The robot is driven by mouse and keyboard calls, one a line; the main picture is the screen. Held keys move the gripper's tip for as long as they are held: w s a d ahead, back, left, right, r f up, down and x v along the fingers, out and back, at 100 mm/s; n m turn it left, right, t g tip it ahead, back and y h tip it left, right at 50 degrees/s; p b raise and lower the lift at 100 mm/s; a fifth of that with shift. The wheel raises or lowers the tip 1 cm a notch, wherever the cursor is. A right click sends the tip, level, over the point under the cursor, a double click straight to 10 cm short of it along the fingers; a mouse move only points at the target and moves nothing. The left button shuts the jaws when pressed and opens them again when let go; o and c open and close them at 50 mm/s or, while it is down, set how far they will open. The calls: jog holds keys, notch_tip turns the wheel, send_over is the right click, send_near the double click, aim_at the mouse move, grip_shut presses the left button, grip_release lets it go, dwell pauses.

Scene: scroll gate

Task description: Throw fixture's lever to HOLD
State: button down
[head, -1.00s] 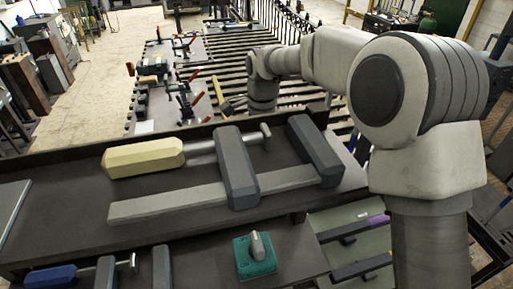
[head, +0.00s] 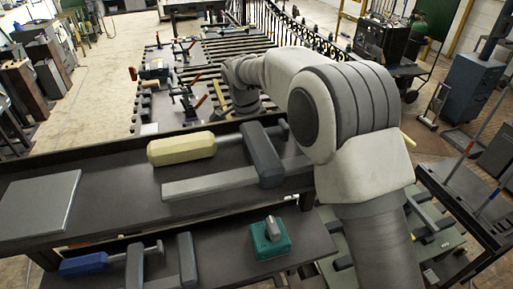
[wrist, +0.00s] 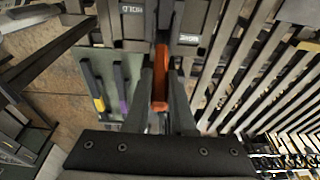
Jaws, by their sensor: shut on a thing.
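In the wrist view, an orange-red lever (wrist: 159,88) stands between the two dark fingers of my gripper (wrist: 162,76), and the jaws are closed on it. The fixture's dark plate marked HOLD (wrist: 132,22) is at the top, left of the lever. A second dark plate (wrist: 190,28) with a label I cannot read surely is to the right of the lever. A dark slot runs between the plates. In the head view my arm reaches over the shelf, and the gripper and lever are hidden.
In the head view, a large clamp with a yellow handle (head: 181,148) lies on the dark shelf. A green box with a grey knob (head: 270,238) and a blue-handled clamp (head: 84,265) are below. Slatted benches with red-handled clamps lie beyond.

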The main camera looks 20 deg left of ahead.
jog(key=shift+s+a+t+h, duration=0.25)
jog(key=shift+a+t+h, duration=0.05)
jog(key=shift+h, duration=0.1)
dwell(0.7)
jog(key=c, duration=0.8)
grip_release()
jog(key=shift+o, duration=0.2)
jog(key=shift+r, duration=0.15)
jog(key=v, duration=1.7)
